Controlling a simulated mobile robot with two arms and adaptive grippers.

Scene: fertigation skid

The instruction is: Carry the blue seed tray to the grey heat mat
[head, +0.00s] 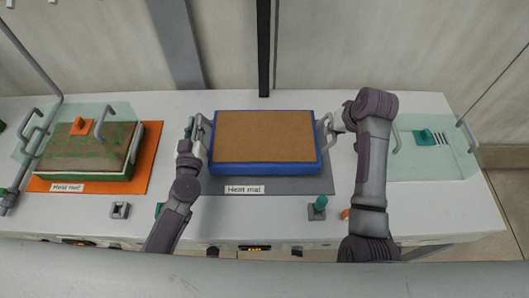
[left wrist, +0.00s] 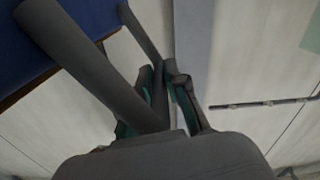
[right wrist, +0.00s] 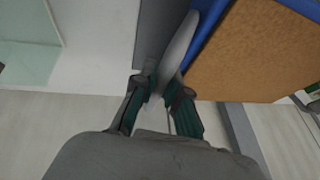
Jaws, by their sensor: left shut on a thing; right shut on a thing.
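The blue seed tray (head: 264,169), filled with brown soil, is level over the grey heat mat (head: 303,186) in the head view. The mat shows along the tray's front and right sides. I cannot tell whether the tray touches the mat or hangs just above it. My left gripper (head: 192,129) is shut on the tray's left grey handle; this shows in the left wrist view (left wrist: 163,92). My right gripper (head: 341,123) is shut on the right handle, also seen in the right wrist view (right wrist: 157,92). The tray's underside is hidden.
A green tray (head: 84,173) sits on an orange heat mat (head: 143,175) at left, with a clear cover over it. Another clear cover (head: 445,163) lies at right. A teal-knobbed fitting (head: 317,210) and a grey block (head: 120,210) stand near the front edge.

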